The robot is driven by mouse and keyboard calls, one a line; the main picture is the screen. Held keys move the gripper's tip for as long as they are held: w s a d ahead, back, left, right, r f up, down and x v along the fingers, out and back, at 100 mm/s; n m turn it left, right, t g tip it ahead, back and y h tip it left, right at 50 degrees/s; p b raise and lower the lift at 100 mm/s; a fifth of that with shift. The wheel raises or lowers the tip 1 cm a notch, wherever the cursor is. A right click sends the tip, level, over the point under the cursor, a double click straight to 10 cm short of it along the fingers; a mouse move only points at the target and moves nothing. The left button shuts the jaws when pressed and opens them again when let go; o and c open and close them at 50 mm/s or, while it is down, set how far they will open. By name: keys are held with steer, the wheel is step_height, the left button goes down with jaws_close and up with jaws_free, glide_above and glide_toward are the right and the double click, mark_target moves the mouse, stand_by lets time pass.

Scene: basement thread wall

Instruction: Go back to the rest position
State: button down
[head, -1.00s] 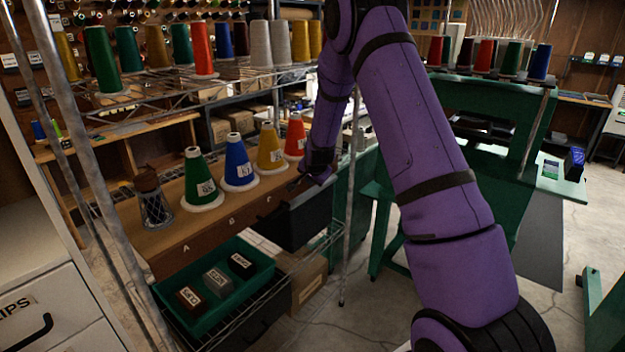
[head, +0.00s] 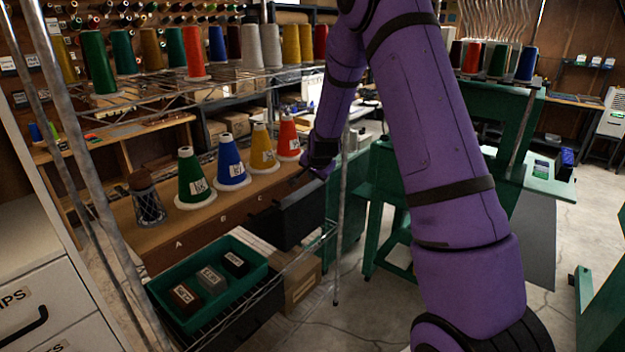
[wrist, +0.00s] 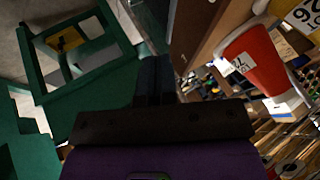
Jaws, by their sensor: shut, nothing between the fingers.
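My purple arm comes down from the top of the head view and reaches to the shelf. My gripper (head: 300,178) is at the right end of the wooden shelf board, by the dark bin (head: 300,215) and close to the red cone (head: 288,139). In the wrist view my gripper (wrist: 155,75) shows its dark fingers together with nothing held. The red cone also shows at the upper right there (wrist: 252,58). In the head view the yellow cone (head: 262,149), blue cone (head: 231,166) and green cone (head: 192,178) stand upright in a row on the board.
A dark mesh-covered spool (head: 147,200) stands left of the cones. A green tray (head: 163,283) with small labelled blocks sits on the wire rack below. A metal post (head: 341,220) stands right of the bin. Green machine stands (head: 385,200) fill the right, with open floor between.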

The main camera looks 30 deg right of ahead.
steer(key=shift+v, duration=2.05)
steer(key=s+a+r+n+y, duration=0.1)
steer(key=s+a+r+n, duration=0.3)
steer(key=s+r, duration=0.5)
steer(key=s+a+r+n+y, duration=0.1)
steer(key=s+a+r+n, duration=0.1)
steer(key=s+a+r, duration=0.55)
steer(key=s+a+r+n+g, duration=0.1)
steer(key=s+r+n, duration=0.1)
steer(key=s, duration=0.9)
steer(key=s+a+r+n, duration=0.2)
steer(key=s+r+n, duration=0.1)
steer(key=s, duration=0.9)
steer(key=shift+s+a+r+n+g, duration=0.2)
steer(key=shift+s+n+g, duration=0.15)
steer(key=shift+n, duration=0.45)
